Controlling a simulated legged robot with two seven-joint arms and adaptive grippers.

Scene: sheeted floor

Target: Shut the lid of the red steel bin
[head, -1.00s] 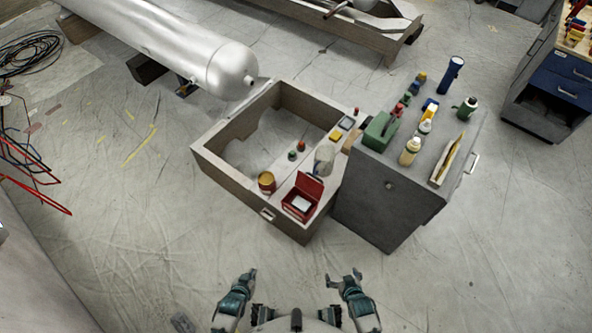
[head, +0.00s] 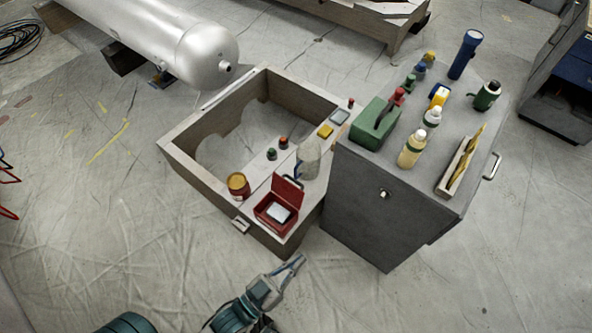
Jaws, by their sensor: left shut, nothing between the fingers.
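The red steel bin (head: 272,218) stands on the near corner ledge of a wooden frame box. Its lid (head: 288,190) is open and stands up at the back of the bin. Something pale lies inside the bin. My left gripper (head: 298,262) is in front of and below the bin, apart from it, with its fingers shut and empty. My right gripper is out of view.
The wooden frame box (head: 185,165) also carries a red can (head: 238,186) and a clear jug (head: 309,158) close to the bin. A grey cabinet (head: 365,205) with bottles and a green toolbox (head: 374,127) stands to the right. The floor in front is clear.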

